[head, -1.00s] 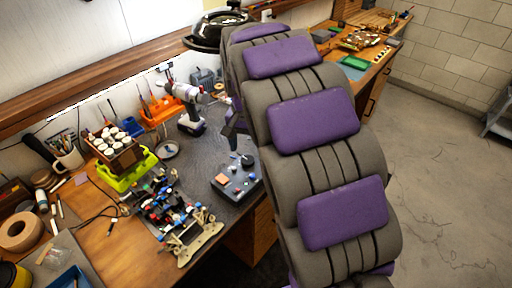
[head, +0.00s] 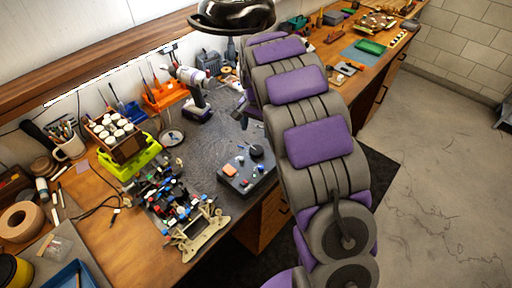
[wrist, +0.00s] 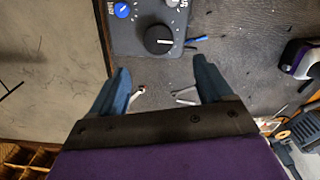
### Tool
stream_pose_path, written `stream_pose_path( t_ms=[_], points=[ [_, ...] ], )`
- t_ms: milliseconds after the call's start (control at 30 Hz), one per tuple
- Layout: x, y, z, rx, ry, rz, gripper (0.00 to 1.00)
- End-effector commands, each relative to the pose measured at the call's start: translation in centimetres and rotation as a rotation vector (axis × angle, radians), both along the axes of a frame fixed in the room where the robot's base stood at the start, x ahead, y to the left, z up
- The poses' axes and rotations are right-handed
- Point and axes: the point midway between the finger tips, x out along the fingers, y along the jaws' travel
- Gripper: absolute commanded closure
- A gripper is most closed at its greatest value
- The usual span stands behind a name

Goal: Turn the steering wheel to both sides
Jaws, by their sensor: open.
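A dark grey control box (head: 240,185) lies on the dark work mat, with a large round black knob (head: 257,151) that looks like the steering control. In the wrist view the black knob (wrist: 158,40), with a white mark, sits just beyond my gripper (wrist: 160,72). The gripper is open and empty, its two blue-grey fingers apart on either side of the knob's line and not visibly touching it. In the head view my arm mostly hides the gripper. An open racecar chassis (head: 180,200) lies left of the box.
A blue knob (wrist: 122,10) is beside the black knob. A drill (head: 192,90), an orange tool holder (head: 165,95) and a green tray with bottles (head: 130,160) stand behind. Small loose parts (wrist: 138,92) lie on the mat under my fingers. A black round object (head: 235,15) hangs above.

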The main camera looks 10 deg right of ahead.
Motion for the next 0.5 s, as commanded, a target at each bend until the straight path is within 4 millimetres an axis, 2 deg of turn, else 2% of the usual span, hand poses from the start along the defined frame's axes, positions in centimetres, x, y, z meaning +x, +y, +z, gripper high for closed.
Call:
stream_pose_path(
  t_ms=[33,300,500],
  points=[
    [0.0,0.0,-1.2,0.000,0.000,0.000,0.21],
    [-0.1,0.0,-6.4,0.000,0.001,-0.001,0.21],
    [0.0,0.0,-9.0,0.001,-0.001,-0.001,0.21]
  ],
)
